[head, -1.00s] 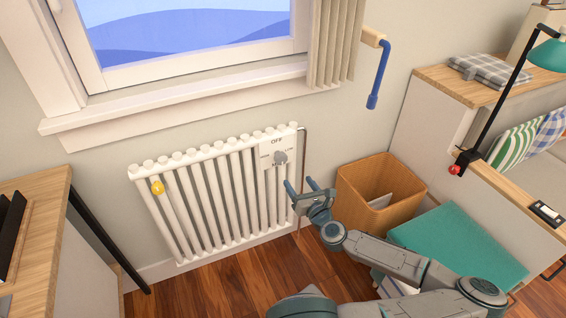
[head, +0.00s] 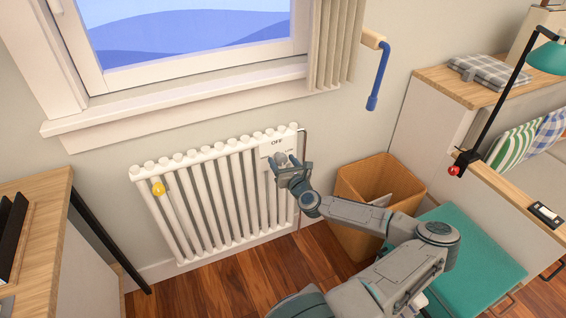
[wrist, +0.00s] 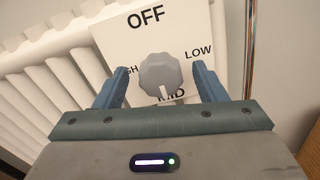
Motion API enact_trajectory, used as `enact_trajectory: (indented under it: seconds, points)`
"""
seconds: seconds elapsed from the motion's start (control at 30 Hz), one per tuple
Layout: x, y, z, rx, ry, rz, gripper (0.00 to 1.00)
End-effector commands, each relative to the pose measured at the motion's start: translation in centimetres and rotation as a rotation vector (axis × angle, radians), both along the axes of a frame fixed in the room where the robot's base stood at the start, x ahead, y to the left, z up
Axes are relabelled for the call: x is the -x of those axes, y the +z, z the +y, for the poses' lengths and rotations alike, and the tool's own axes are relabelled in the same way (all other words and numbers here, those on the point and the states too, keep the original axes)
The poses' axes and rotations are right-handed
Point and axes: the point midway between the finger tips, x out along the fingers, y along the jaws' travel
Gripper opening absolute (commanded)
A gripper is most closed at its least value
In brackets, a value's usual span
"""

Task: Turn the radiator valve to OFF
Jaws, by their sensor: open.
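The radiator valve is a grey scalloped knob (wrist: 161,76) on a white plate (wrist: 118,22) marked OFF at the top, LOW at right, MID at the bottom and HIGH at left, partly hidden. Its pale pointer line points down at MID. The plate sits at the right end of the white radiator (head: 215,190). My gripper (wrist: 160,88) is open, with one blue finger on each side of the knob and a visible gap to it on both sides.
A wooden waste bin (head: 350,190) stands right of the radiator, beside my arm. A teal-topped unit (head: 470,245) is further right. A pipe (head: 304,150) runs down the radiator's right end. A yellow knob (head: 158,188) is at its left. The window sill (head: 180,107) juts out above.

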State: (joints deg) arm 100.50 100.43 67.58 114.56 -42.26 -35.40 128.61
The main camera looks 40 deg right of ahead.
Motion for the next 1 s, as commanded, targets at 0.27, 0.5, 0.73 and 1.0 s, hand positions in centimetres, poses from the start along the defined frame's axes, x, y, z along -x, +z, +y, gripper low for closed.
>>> enact_trajectory:
  seconds: [0.27,0.5,0.73,1.0]
  points:
    - [-0.08,0.01,-0.02,0.0,0.0,0.0,0.62]
    - [-0.07,-0.01,0.0,0.0,0.0,0.0,0.2]
    - [-0.07,-0.08,0.02,0.024,0.001,0.006,0.2]
    - [-0.07,-0.27,0.01,0.159,0.0,0.037,0.2]
